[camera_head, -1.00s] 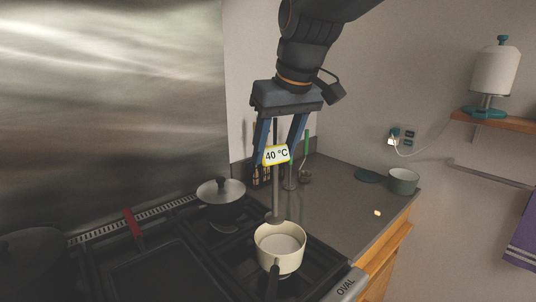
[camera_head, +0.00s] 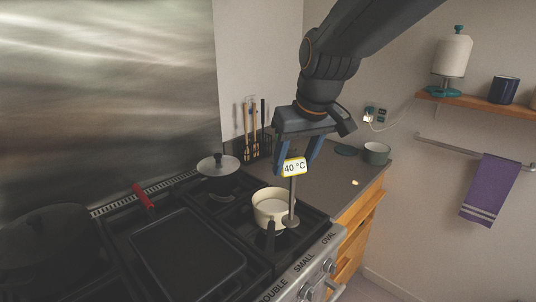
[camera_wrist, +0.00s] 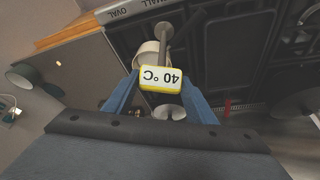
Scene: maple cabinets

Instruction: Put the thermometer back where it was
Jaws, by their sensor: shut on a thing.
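The thermometer (camera_head: 294,167) has a white display with a yellow rim reading 40 °C, and a grey stem with a round disc at its lower end. My gripper (camera_head: 294,172) is shut on it, just behind the display, and holds it upright. The thermometer also shows in the wrist view (camera_wrist: 161,79), between the blue fingers (camera_wrist: 161,90). The disc overlaps the right side of the cream pot (camera_head: 268,203) in the head view; I cannot tell whether they touch. The pot stands on the stove and holds pale liquid.
A lidded pan (camera_head: 218,168) and a griddle (camera_head: 188,252) are on the stove. A utensil holder (camera_head: 252,150) stands at the back of the counter (camera_head: 325,183). A green-grey pot (camera_head: 376,153) is at the counter's right. The counter's middle is mostly clear.

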